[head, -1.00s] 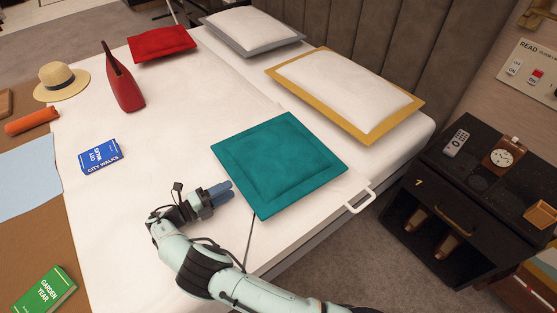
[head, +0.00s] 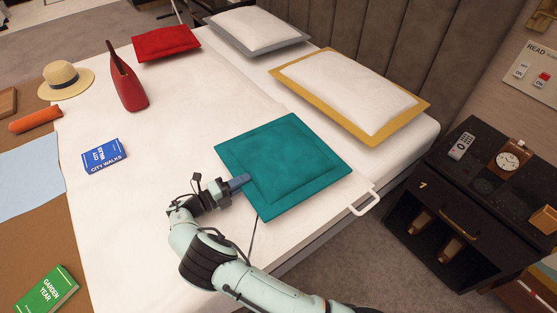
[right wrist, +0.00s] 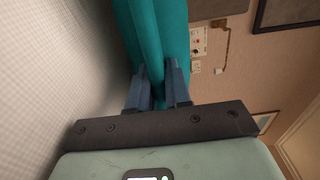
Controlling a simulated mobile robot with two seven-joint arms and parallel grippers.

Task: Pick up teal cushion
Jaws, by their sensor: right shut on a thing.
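The teal cushion (head: 283,165) lies flat on the near right part of the white bed (head: 175,150). My right gripper (head: 240,181) is at the cushion's left edge and shut on it. In the right wrist view the two blue fingers (right wrist: 160,85) stand on either side of the teal cushion edge (right wrist: 150,35). My left gripper is not in view.
A white pillow on a yellow one (head: 350,92) lies behind the cushion. A red bag (head: 127,80), a blue book (head: 104,156) and a red cushion (head: 166,42) are on the bed. A black nightstand (head: 470,200) stands at the right, beyond a white bed rail (head: 366,204).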

